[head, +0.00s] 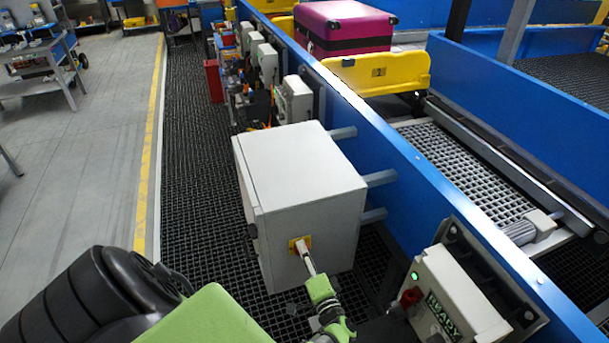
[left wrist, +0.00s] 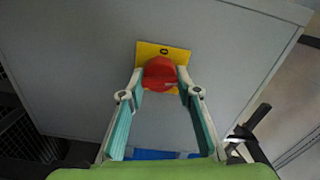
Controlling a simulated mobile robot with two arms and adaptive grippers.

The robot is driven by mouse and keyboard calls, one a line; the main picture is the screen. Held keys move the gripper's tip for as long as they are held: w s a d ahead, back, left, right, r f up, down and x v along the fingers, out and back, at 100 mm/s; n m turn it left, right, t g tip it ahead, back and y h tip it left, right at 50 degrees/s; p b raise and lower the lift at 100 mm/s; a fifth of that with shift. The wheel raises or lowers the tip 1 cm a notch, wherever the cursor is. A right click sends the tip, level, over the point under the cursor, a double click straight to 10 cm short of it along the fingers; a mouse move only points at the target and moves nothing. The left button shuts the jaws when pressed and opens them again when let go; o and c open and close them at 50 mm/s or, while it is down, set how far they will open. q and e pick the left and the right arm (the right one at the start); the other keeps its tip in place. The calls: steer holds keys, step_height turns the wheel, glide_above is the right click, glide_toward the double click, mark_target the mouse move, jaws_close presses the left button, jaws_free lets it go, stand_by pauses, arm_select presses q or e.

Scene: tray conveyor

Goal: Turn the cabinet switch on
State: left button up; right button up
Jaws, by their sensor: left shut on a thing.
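The cabinet (head: 300,185) is a light grey box mounted beside the blue conveyor wall. Its switch, a red knob on a yellow plate (head: 294,246), is on the cabinet face nearest me. In the left wrist view the red knob (left wrist: 159,73) sits between the two fingertips of my left gripper (left wrist: 160,82), which are closed on its sides. The yellow plate (left wrist: 181,54) shows around the knob. In the head view my left gripper (head: 306,258) reaches the switch and partly hides it. My right gripper does not show.
A blue conveyor wall (head: 400,170) runs along the right of the cabinet. A control box with a green light (head: 455,300) is at the lower right. A magenta suitcase (head: 345,22) rides in a yellow tray (head: 380,72). Dark grating (head: 190,190) lies left of the cabinet.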

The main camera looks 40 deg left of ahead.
arm_select(q)
steer(key=shift+m, duration=1.4)
steer(key=o, duration=1.1)
steer(key=shift+f, duration=0.1)
